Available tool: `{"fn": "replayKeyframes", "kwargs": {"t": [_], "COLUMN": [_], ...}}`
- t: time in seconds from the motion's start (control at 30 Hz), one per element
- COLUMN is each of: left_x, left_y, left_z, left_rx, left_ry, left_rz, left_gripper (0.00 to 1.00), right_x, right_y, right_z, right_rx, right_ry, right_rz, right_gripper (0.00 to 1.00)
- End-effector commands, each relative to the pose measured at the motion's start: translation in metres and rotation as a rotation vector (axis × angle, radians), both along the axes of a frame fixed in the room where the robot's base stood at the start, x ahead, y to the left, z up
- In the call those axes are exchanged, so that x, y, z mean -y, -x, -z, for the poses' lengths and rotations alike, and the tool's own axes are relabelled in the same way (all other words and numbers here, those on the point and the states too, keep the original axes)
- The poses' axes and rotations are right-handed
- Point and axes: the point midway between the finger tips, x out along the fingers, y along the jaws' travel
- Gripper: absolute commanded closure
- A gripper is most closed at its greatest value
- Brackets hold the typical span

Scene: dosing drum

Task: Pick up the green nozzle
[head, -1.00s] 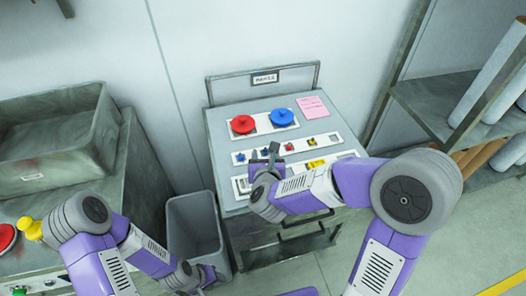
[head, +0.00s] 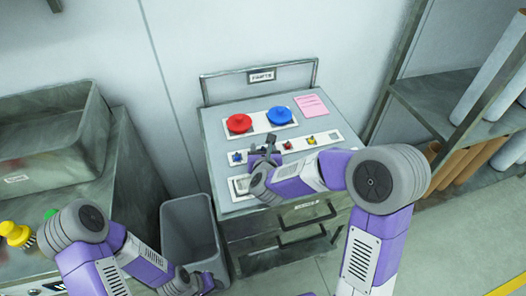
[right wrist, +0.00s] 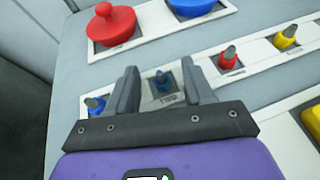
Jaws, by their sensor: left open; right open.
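I cannot make out a green nozzle among the small nozzles on the white strip. In the right wrist view these are a blue one (right wrist: 95,105), a dark blue one (right wrist: 163,81), a red one (right wrist: 228,58) and a yellow one (right wrist: 287,37). A small green thing (head: 50,213) shows on the left bench, partly hidden by my left arm; I cannot tell what it is. My right gripper (head: 268,147) is open over the strip, its fingers (right wrist: 163,85) on either side of the dark blue nozzle. My left gripper (head: 208,281) is open, low by the bin.
A red lid (head: 239,123) and a blue lid (head: 279,115) lie behind the strip on the cabinet top. A grey bin (head: 188,225) stands left of the cabinet. A yellow knobbed thing (head: 15,234) and a grey tub (head: 50,140) are on the left bench. Shelves (head: 430,105) stand right.

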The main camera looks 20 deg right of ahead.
Motion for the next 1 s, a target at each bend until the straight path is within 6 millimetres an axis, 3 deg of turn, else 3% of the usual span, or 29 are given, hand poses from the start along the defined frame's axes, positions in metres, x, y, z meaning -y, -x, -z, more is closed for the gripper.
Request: {"fn": "replayKeyframes", "kwargs": {"t": [0.13,0.47,0.77,1.0], "left_x": [0.0,0.0,0.0,0.0], "left_y": [0.0,0.0,0.0,0.0], "left_z": [0.0,0.0,-0.002,-0.018], "left_rx": [0.0,0.0,0.0,0.0], "left_ry": [0.0,0.0,0.0,0.0], "left_rz": [0.0,0.0,0.0,0.0], "left_gripper": [0.57,0.57,0.57,0.57], "right_x": [0.0,0.0,0.0,0.0], "right_y": [0.0,0.0,0.0,0.0], "right_z": [0.0,-0.001,-0.004,-0.047], "right_rx": [0.0,0.0,0.001,0.005], "right_ry": [0.0,0.0,-0.001,-0.002], "right_rz": [0.0,0.0,0.0,0.001], "right_gripper": [0.51,1.0,1.0,1.0]}}
